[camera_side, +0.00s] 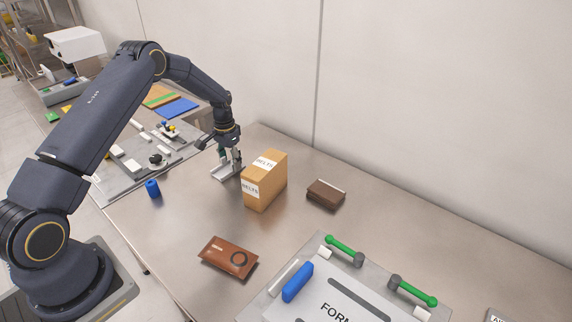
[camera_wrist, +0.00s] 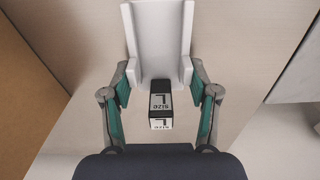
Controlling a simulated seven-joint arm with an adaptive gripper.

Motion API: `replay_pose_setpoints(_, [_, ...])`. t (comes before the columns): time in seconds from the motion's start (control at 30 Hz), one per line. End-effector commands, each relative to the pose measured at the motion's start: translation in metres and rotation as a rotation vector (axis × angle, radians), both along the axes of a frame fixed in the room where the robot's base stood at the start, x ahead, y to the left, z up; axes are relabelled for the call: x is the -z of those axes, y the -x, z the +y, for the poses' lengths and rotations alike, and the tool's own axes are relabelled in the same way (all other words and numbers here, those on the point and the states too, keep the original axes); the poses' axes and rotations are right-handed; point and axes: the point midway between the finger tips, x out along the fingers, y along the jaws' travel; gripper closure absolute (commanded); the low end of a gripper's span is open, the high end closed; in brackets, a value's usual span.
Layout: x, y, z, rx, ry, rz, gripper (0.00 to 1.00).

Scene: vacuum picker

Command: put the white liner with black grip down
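The white liner (camera_side: 227,173) is a channel-shaped piece on the steel table, just left of the cardboard box in the side view. In the wrist view the liner (camera_wrist: 158,40) has raised side walls. Its black grip (camera_wrist: 160,98), labelled "SIZE L", stands at its near end. My gripper (camera_side: 231,157) is right over it, pointing down. In the wrist view my gripper (camera_wrist: 160,88) has its teal-padded fingers spread, one on each side of the black grip, with visible gaps to it. The fingertips are close beside the liner's walls; whether they touch is unclear.
The cardboard box (camera_side: 265,181) stands close on the right of my gripper. A grey parts board (camera_side: 135,165) and a blue cylinder (camera_side: 153,188) are left.

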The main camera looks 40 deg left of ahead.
Motion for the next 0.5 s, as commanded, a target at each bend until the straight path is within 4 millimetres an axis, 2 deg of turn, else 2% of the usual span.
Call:
replay_pose_setpoints(0.03, [0.0,-0.0001,0.0001,0.0,0.0,0.0,0.36])
replay_pose_setpoints(0.23, [-0.0001,0.0001,0.0,0.0,0.0,0.0,0.15])
replay_pose_setpoints(0.5, [-0.0003,0.0001,0.0,0.0,0.0,0.0,0.15])
